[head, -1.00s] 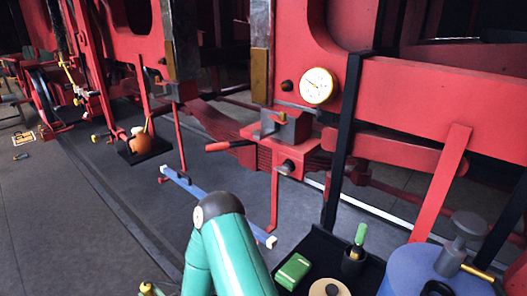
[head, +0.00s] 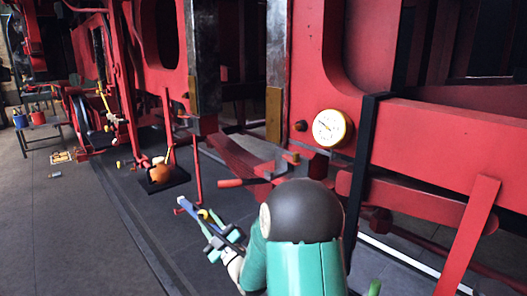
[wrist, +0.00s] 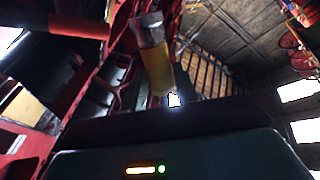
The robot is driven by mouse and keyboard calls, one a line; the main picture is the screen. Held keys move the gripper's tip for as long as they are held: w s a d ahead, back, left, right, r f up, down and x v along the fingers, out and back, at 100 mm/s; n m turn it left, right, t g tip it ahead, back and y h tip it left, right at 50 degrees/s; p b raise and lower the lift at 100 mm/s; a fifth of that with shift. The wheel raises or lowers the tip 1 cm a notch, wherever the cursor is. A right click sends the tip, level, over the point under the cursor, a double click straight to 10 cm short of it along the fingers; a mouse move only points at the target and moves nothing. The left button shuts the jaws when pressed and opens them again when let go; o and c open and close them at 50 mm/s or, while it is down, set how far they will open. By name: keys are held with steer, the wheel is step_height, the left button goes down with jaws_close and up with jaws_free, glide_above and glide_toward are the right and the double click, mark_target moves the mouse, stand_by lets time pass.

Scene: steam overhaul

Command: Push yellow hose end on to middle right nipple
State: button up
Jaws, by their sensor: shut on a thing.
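My gripper (head: 208,225) shows in the head view, reaching out low and to the left over the dark floor. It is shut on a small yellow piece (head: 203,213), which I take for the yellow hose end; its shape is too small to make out. A blue bar (head: 185,204) lies beside or behind the fingers. In the wrist view the gripper's dark body fills the bottom and hides its fingertips. A yellow cylinder with a grey metal upper part (wrist: 158,70) stands above it; I cannot tell whether it is held. I cannot single out the middle right nipple.
The red locomotive frame (head: 440,150) fills the right, with a white-faced gauge (head: 330,127) and a black upright (head: 362,170). A red-handled lever (head: 232,183) juts out near my arm. An orange pot (head: 160,172) sits on a black tray.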

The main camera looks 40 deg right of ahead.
steer(key=s+d+r+n+t, duration=0.1)
steer(key=s+d+r+n, duration=0.3)
steer(key=r, duration=0.5)
steer(key=s+d+r+n, duration=0.1)
steer(key=s+r+n, duration=0.1)
steer(key=s+r, duration=0.5)
steer(key=s+d+r+n+t, duration=0.1)
steer(key=s+d+r+n, duration=0.2)
steer(key=r, duration=0.7)
steer(key=shift+s+d+r, duration=0.15)
steer(key=shift+d, duration=1.95)
steer(key=shift+d, duration=0.5)
steer(key=shift+d, duration=0.35)
steer(key=shift+d, duration=0.55)
steer(key=shift+d, duration=0.3)
steer(key=o, duration=1.2)
steer(key=shift+c, duration=0.2)
